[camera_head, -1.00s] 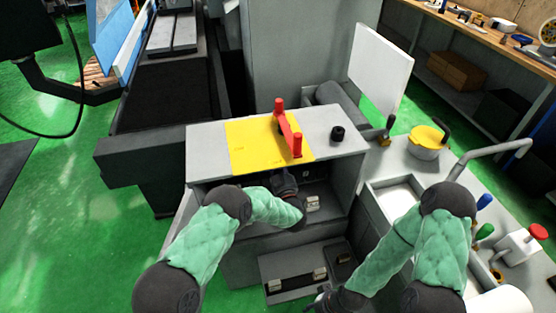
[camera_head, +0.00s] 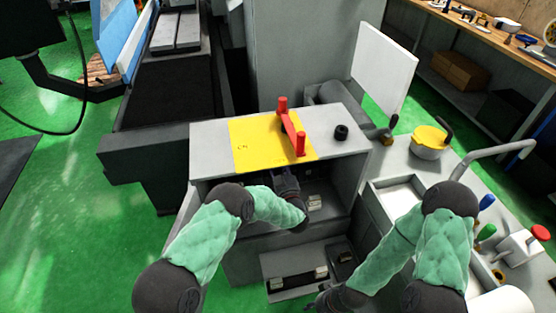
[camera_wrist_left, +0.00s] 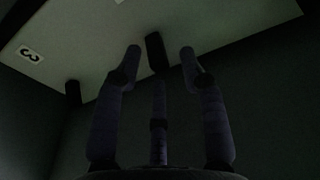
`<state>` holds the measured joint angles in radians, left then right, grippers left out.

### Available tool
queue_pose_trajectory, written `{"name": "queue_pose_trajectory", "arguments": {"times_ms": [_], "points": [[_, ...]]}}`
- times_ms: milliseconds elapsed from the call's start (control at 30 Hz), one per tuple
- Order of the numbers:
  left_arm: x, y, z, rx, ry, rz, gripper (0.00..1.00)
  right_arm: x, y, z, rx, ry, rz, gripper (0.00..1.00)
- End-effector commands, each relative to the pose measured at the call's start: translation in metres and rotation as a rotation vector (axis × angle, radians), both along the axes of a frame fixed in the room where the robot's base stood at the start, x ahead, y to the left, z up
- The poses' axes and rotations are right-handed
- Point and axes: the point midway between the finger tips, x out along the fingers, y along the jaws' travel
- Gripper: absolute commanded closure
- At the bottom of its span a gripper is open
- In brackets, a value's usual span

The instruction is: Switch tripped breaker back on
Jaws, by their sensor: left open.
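The grey cabinet (camera_head: 345,165) stands open at the front, with a yellow panel and a red handle (camera_head: 292,130) on top. My left gripper (camera_head: 287,180) reaches into its dark opening. In the left wrist view, my left gripper (camera_wrist_left: 160,55) is open, its fingers spread on both sides of a dark lever (camera_wrist_left: 155,48) on a pale panel (camera_wrist_left: 100,35). I cannot tell whether they touch it.
A lower open box (camera_head: 300,285) holds small metal parts beneath the cabinet opening. The cabinet's side walls closely surround my left gripper.

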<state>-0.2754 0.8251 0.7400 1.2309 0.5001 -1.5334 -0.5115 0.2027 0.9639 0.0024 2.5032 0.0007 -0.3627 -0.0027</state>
Motion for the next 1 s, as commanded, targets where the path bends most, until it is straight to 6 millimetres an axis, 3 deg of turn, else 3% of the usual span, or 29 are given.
{"name": "queue_pose_trajectory", "arguments": {"times_ms": [300,500,700,1000], "points": [[-0.058,-0.019,-0.01,0.0,0.001,-0.001,0.59,0.0,0.0,0.0,0.0,0.0,0.0,0.6],[-0.087,-0.027,-0.015,-0.001,-0.001,0.003,0.59,0.0,0.0,0.0,0.0,0.0,0.0,0.6],[-0.1,-0.03,-0.017,-0.001,-0.002,0.005,0.59,0.0,0.0,0.0,0.0,0.0,0.0,0.6],[-0.101,-0.03,-0.017,-0.001,-0.003,0.006,0.59,0.0,0.0,0.0,0.0,0.0,0.0,0.6]]}}
